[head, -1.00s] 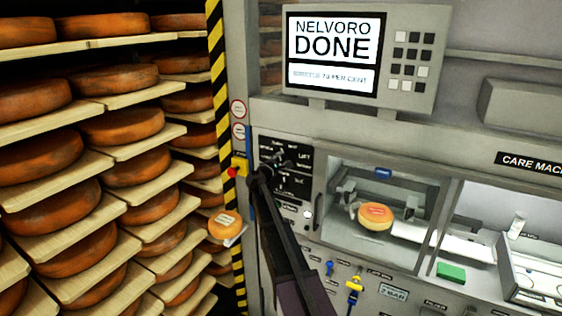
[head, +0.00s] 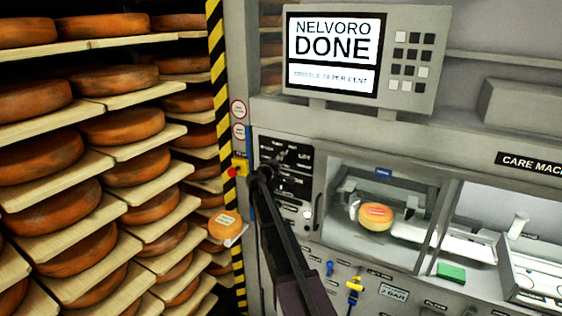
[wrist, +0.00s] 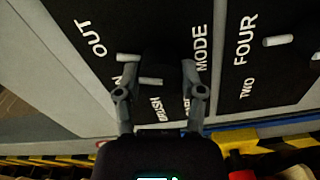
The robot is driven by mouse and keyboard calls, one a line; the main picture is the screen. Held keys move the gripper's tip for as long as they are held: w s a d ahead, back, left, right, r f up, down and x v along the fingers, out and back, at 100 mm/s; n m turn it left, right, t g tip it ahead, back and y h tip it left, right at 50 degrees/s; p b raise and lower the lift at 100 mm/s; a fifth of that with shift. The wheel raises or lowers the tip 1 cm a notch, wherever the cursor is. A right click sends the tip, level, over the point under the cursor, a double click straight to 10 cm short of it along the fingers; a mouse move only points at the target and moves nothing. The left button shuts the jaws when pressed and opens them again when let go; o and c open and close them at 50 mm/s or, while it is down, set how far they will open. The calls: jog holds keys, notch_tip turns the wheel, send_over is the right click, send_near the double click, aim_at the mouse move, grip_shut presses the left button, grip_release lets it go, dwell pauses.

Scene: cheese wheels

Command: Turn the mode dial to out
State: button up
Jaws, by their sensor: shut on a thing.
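The mode dial (wrist: 158,66) is a dark knob on a black panel in the wrist view, beside the white words MODE and BRUSH. The word OUT stands to its upper left. My gripper (wrist: 156,78) has one finger on each side of the dial and is shut on it. A short grey bar shows between the fingers and another just left of them; I cannot tell which label the dial points to. In the head view my gripper (head: 272,172) is at the black control panel (head: 297,150) and hides most of the dial.
A screen (head: 333,40) above reads NELVORO DONE. A cheese wheel (head: 375,216) sits behind the machine window. A red button on a yellow box (head: 238,168) is just left of my gripper. Shelves of cheese wheels (head: 122,125) fill the left. Another dial (wrist: 292,40) is at the right.

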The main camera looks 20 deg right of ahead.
dwell(0.4)
jog(key=o, duration=1.1)
jog(key=shift+o, duration=0.2)
jog(key=v, duration=1.2)
